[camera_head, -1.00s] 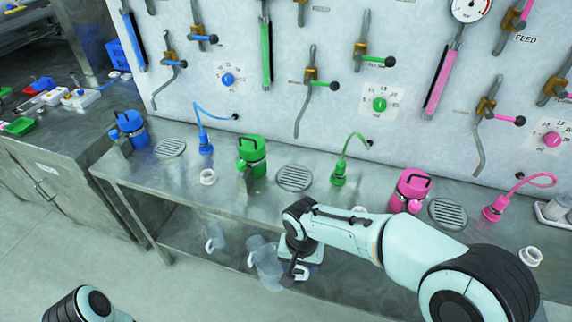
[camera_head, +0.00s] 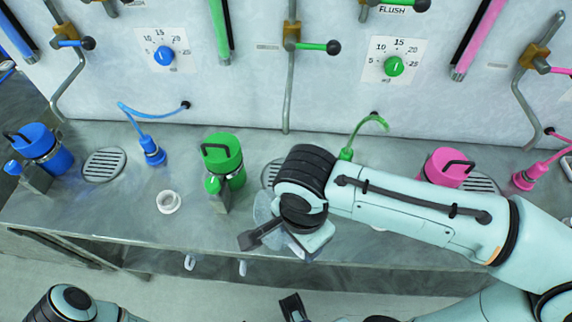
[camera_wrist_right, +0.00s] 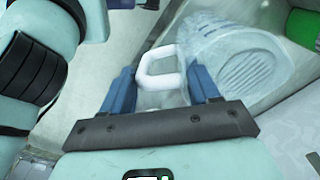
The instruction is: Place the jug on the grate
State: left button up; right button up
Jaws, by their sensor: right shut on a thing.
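My right gripper (camera_head: 268,234) is over the front part of the steel bench, in front of the green hose. In the right wrist view its two blue fingers (camera_wrist_right: 163,82) are on either side of the white handle of a clear jug (camera_wrist_right: 195,45), shut on it. In the head view the jug (camera_head: 263,210) is mostly hidden behind my wrist. The middle grate (camera_head: 268,173) is largely covered by my arm; its slots (camera_wrist_right: 250,75) show behind the clear jug in the wrist view. Contact between jug and grate cannot be told.
A blue drum (camera_head: 42,148), left grate (camera_head: 104,165) and blue hose nozzle (camera_head: 152,152) are farther left. A pink drum (camera_head: 445,166) and right grate (camera_head: 482,182) are to the right.

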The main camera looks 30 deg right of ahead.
jog(key=w+d+f, duration=0.1)
jog(key=w+d, duration=0.3)
jog(key=w, duration=0.3)
jog(key=w+d+f+p, duration=0.1)
jog(key=w+d+f, duration=0.1)
jog(key=w+d, duration=0.3)
jog(key=shift+w+f, duration=0.25)
jog(key=shift+w, duration=0.8)
jog(key=shift+f, duration=0.1)
jog(key=o, duration=0.7)
jog(key=shift+f, duration=0.1)
jog(key=shift+o, duration=0.5)
notch_tip(320, 180, up, 12)
jog(key=p, duration=0.2)
jog(key=shift+r+p, duration=0.2)
jog(key=shift+p, duration=0.1)
